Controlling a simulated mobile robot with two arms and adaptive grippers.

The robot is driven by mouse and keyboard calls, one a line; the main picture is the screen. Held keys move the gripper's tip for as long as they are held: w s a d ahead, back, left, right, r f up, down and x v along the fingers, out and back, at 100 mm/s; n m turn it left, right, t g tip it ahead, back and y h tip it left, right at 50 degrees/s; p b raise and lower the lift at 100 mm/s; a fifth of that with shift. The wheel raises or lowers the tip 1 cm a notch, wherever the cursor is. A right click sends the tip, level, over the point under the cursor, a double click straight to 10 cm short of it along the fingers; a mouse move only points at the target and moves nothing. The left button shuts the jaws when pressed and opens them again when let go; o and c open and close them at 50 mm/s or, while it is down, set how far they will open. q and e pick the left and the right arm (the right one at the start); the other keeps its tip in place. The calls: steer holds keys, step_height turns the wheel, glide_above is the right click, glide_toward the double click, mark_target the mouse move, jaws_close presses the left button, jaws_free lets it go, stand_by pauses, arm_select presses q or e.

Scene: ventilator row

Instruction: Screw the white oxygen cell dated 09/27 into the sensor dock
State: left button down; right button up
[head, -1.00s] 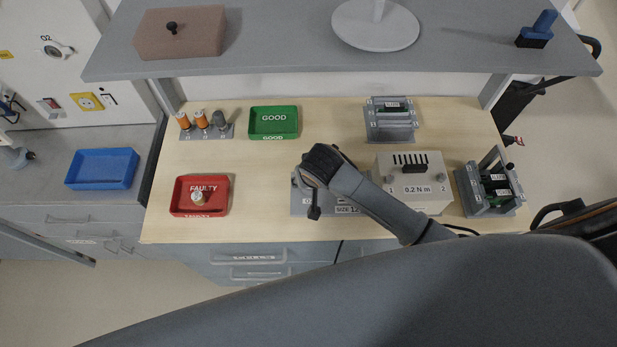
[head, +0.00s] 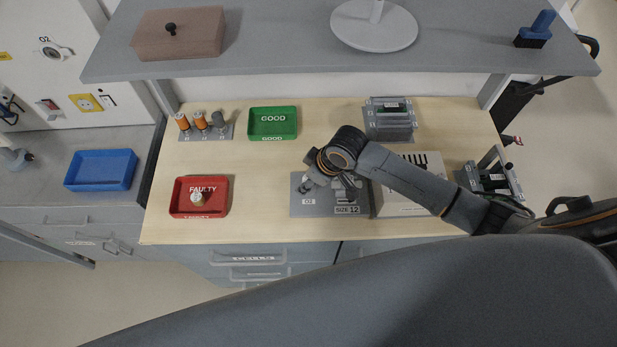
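The grey dock plate (head: 318,208), labelled O2 and SIZE 12, lies at the front middle of the bench in the head view. My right gripper (head: 332,186) is low over this plate, its wrist hiding the back part. Finger parts show at both sides, but whether it holds anything is hidden. A small pale cell (head: 197,198) stands in the red FAULTY tray (head: 180,207). Two orange-topped cells (head: 200,121) and a grey one (head: 218,119) stand in a rack at the back left. No date can be read, and I cannot pick out the 09/27 cell. My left gripper is out of view.
The green GOOD tray (head: 272,121) looks empty. A pale box (head: 395,203) stands right of the plate, partly behind my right arm. Grey card holders stand at the back (head: 389,125) and right (head: 490,183). A shelf (head: 270,55) overhangs the back. Bare bench lies between the trays and plate.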

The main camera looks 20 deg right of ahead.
steer(key=shift+d+n, duration=0.1)
steer(key=shift+n, duration=0.6)
steer(key=n+g+y, duration=0.1)
steer(key=n, duration=0.1)
steer(key=shift+w+n+b, duration=0.1)
steer(key=shift+n+b, duration=0.2)
steer(key=n+g+b, duration=0.1)
steer(key=n, duration=0.2)
steer(key=shift+f+y, duration=0.1)
steer(key=shift+y, duration=0.2)
steer(key=shift+n+g+b, duration=0.5)
steer(key=shift+n+g, duration=0.1)
steer(key=shift+n, duration=0.4)
steer(key=c, duration=0.9)
steer(key=shift+o, duration=0.2)
steer(key=shift+p, duration=0.45)
